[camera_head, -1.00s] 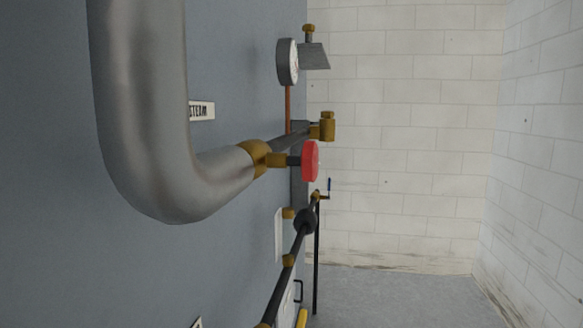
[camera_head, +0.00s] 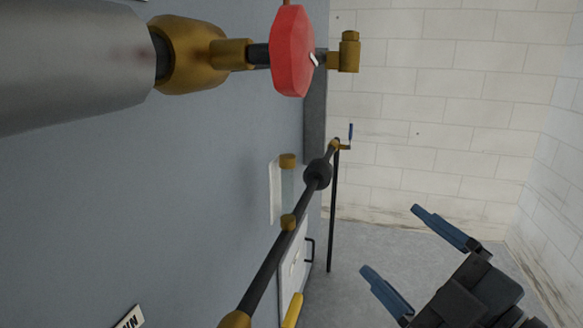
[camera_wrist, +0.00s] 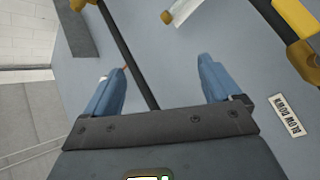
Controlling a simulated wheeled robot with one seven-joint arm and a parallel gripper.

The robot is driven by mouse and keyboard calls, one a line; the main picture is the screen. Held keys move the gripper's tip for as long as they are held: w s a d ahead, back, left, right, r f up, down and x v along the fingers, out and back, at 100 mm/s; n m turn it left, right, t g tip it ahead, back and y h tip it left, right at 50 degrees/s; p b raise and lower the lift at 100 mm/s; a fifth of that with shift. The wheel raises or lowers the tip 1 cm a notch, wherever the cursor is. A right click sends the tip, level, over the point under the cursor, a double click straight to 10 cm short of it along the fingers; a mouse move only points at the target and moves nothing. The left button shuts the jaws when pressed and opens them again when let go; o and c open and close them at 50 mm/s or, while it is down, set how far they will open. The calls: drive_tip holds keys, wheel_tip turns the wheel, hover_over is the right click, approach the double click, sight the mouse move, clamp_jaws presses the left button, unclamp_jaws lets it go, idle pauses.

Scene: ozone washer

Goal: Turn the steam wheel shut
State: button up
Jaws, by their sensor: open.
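The steam wheel is a red handwheel (camera_head: 293,51) at the top of the head view. It sits on a dark stem from a brass valve body (camera_head: 190,55) at the end of a thick grey pipe (camera_head: 70,65). My gripper (camera_head: 394,250) is at the lower right of the head view, open and empty, with blue fingers spread apart. It is well below and right of the red wheel, not touching it. In the wrist view, my gripper (camera_wrist: 160,85) faces the grey panel with a dark pipe between its fingers in the picture. The red wheel is not visible there.
A thin dark pipe (camera_head: 265,270) with brass joints runs along the grey panel (camera_head: 150,200). A small blue-handled valve (camera_head: 350,132) stands further back. The wrist view shows a "BLOW DOWN" label (camera_wrist: 286,115) and a yellow handle (camera_wrist: 296,18). Floor right of the panel is clear.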

drive_tip(key=w+a+r+n+g+y+b, duration=0.1)
drive_tip(key=a+r+n+g+y, duration=0.15)
drive_tip(key=r+n, duration=0.35)
drive_tip(key=w+a+r+n+g+y+b, duration=0.1)
drive_tip(key=r+n+y, duration=0.3)
drive_tip(key=r+n, duration=0.25)
drive_tip(key=n+g+y+b, duration=0.3)
drive_tip(key=n+g, duration=0.5)
drive_tip(key=n, duration=0.9)
approach(309, 55)
drive_tip(key=shift+h, duration=0.25)
drive_tip(key=x, duration=0.4)
drive_tip(key=shift+w+a+r, duration=0.1)
drive_tip(key=shift+a+r, duration=0.1)
drive_tip(key=shift+a, duration=0.15)
drive_tip(key=shift+a+r+p, duration=0.1)
drive_tip(key=shift+a+p, duration=0.2)
drive_tip(key=shift+a, duration=0.25)
drive_tip(key=shift+p+x, duration=0.35)
drive_tip(key=shift+x, duration=3)
drive_tip(key=shift+w, duration=0.1)
drive_tip(key=c, duration=1)
drive_tip(key=shift+c, duration=0.2)
